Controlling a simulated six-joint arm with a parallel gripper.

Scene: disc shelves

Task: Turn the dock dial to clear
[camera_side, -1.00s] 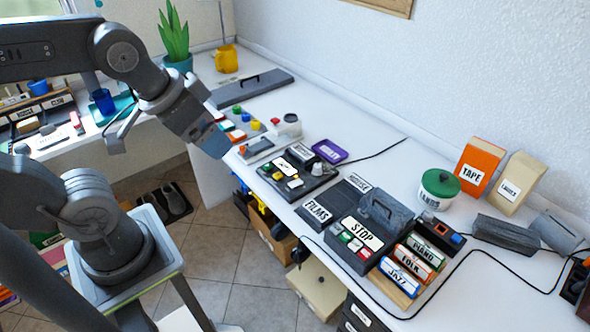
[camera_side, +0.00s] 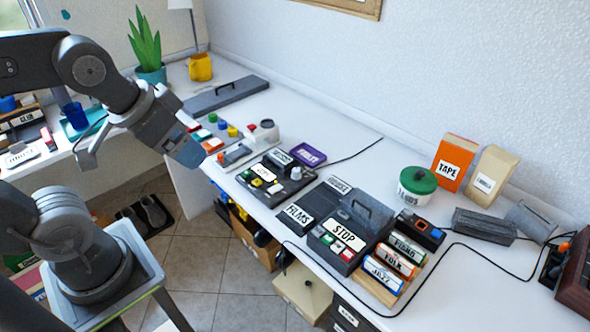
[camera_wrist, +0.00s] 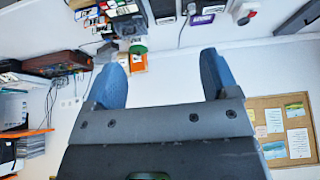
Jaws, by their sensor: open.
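A dark dock (camera_side: 262,192) with small coloured buttons and a white label stands near the front edge of the desk in the side view. A pale round knob (camera_side: 296,173) sits at its right end and looks like the dial. Its setting is too small to read, and I see no readable "clear" mark. My gripper (camera_side: 186,152) hangs left of the dock, above the desk's front edge, apart from the dock and knob. In the wrist view, its two blue fingers (camera_wrist: 163,76) are wide apart with nothing between them.
A white box with a round top (camera_side: 263,132) and several coloured buttons lie behind the dock. A dark STOP box (camera_side: 340,243) and FILMS case (camera_side: 296,216) stand to the right. A black cable crosses the desk.

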